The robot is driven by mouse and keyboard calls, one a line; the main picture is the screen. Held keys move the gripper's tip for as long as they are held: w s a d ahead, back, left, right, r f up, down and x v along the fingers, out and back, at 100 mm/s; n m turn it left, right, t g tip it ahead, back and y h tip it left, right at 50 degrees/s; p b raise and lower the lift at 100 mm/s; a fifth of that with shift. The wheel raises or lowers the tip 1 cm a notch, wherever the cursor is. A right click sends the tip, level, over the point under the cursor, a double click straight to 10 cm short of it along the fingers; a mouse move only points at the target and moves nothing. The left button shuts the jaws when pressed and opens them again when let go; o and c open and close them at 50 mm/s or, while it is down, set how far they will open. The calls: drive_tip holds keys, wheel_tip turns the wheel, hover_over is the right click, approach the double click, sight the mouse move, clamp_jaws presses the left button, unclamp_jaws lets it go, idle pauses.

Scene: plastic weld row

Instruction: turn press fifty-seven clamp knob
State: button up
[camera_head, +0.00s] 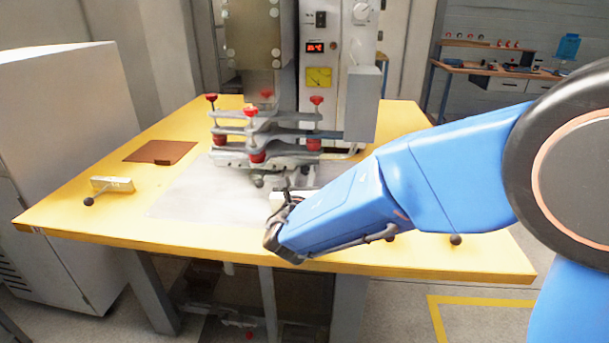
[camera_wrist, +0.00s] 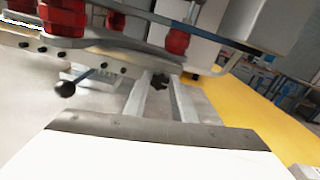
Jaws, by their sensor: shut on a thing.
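The press (camera_head: 270,140) stands on the yellow table, with stacked grey clamp plates and red knobs (camera_head: 316,101) on upright screws. A small black lobed knob (camera_wrist: 158,82) sits under the front edge of the clamp plate in the wrist view. My gripper (camera_wrist: 160,85) reaches in level beneath the plates, its two pale fingers on either side of this black knob and shut on it. In the head view my gripper (camera_head: 286,194) is at the front of the press, and its fingertips and the knob are hard to make out there.
A lever with a black ball end (camera_wrist: 65,88) sticks out left of my fingers. Red clamp parts (camera_wrist: 177,41) hang close above. A brown sheet (camera_head: 160,151) and a pale block with a ball lever (camera_head: 112,184) lie on the table's left.

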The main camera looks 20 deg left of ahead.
drive_tip(key=m, duration=0.4)
drive_tip(key=shift+m, duration=0.4)
drive_tip(key=shift+d+m, duration=0.1)
drive_tip(key=shift+m, duration=1.9)
drive_tip(key=shift+f+m, duration=0.1)
drive_tip(key=shift+m, duration=0.2)
drive_tip(key=o, duration=1.1)
drive_tip(key=shift+c, duration=0.2)
drive_tip(key=v, duration=1.7)
drive_tip(key=shift+s+d, duration=0.15)
